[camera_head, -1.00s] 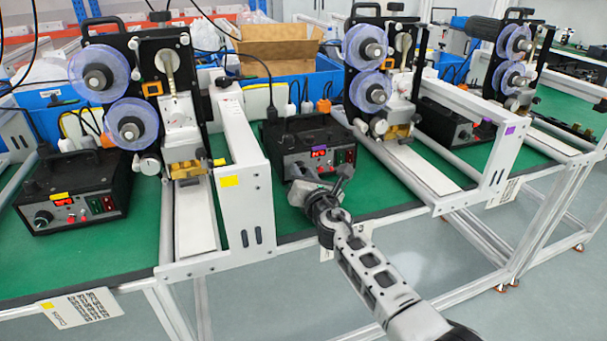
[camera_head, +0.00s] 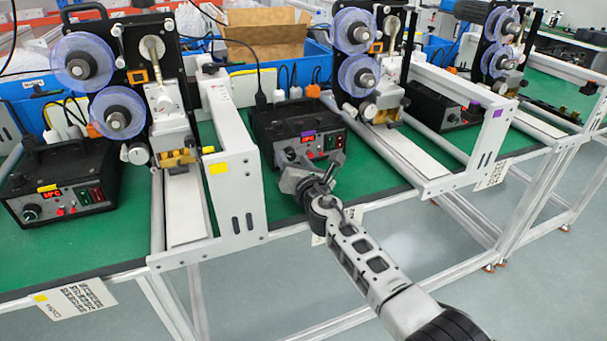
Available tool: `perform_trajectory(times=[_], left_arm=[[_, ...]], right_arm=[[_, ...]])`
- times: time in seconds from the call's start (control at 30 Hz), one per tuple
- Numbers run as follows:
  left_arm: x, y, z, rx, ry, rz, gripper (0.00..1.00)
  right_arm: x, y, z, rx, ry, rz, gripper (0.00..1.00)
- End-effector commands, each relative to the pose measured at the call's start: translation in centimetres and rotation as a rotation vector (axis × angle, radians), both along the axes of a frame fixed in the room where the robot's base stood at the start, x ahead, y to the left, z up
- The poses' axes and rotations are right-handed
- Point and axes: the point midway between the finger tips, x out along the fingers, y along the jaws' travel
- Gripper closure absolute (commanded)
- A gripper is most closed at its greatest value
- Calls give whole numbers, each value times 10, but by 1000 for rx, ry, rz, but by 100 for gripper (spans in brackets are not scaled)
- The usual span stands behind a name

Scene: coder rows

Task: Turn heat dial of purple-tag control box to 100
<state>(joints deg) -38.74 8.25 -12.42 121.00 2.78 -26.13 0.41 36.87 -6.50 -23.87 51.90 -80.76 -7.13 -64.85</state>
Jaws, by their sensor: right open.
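The control box with the purple tag (camera_head: 308,134) is a black box (camera_head: 280,119) on the green bench top, in the middle of the head view. Its front panel has a lit red display (camera_head: 308,140) and small switches at the right. A rounded dial (camera_head: 290,153) shows at the panel's left, partly behind my gripper. My right gripper (camera_head: 311,170) is open and empty, with its fingers spread just in front of and below the panel. I cannot tell whether a finger touches the dial. My left gripper is out of view.
A yellow-tag control box (camera_head: 62,182) stands at the left and another dark box (camera_head: 440,105) at the right. A white frame with a yellow tag (camera_head: 219,168) and one with a purple tag (camera_head: 499,113) flank the middle box. Coder machines with purple reels (camera_head: 118,112) stand behind.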

Motion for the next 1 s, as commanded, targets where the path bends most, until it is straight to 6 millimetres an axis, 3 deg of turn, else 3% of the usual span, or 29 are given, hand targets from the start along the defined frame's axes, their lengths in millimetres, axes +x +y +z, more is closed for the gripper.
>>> perform_trajectory(times=[0.2, 0.6, 0.8, 1.0], left_arm=[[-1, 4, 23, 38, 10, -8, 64], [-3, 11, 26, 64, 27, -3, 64], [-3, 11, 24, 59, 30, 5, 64], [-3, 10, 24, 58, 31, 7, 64]], right_arm=[[-38, -12, 6, -1, 4, 0, 52], [-126, -35, 5, -2, 4, 1, 52], [-146, -41, 4, -2, 2, 1, 52], [-149, -41, 5, 0, 2, 1, 52]])
